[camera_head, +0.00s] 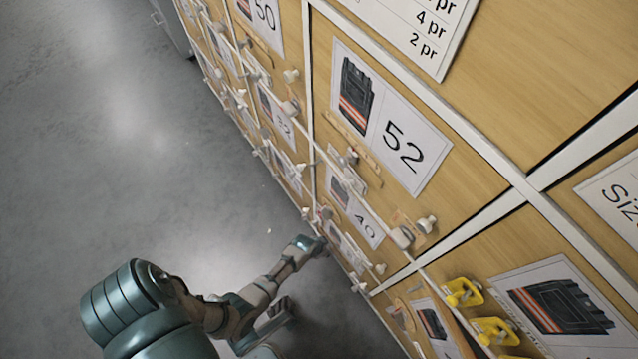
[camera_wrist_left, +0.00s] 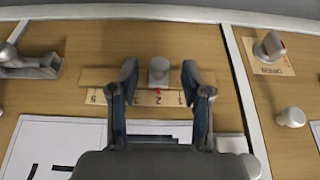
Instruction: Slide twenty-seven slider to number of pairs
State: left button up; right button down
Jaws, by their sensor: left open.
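My left gripper (camera_wrist_left: 160,75) is open in the left wrist view. Its two fingers stand on either side of a grey slider knob (camera_wrist_left: 158,70), with a gap on both sides. The knob sits on a wooden rail (camera_wrist_left: 101,77) above a number scale (camera_wrist_left: 146,98). A small red pointer under the knob is at about the 2. A 5 shows at the scale's left end and a 1 towards the right. In the head view my left gripper (camera_head: 322,244) is low against the cabinet front, where the slider is hidden. I cannot read a twenty-seven. My right gripper is not in view.
A sign (camera_head: 414,32) lists 4 pr and 2 pr. Knobs (camera_head: 427,224) and yellow fittings (camera_head: 463,292) stick out. More fittings (camera_wrist_left: 270,47) flank the slider. The grey floor (camera_head: 120,150) is clear.

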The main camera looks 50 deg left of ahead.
pick_arm(q)
jog(key=v, duration=1)
jog(key=shift+s+r, duration=0.25)
jog(key=shift+r, duration=0.1)
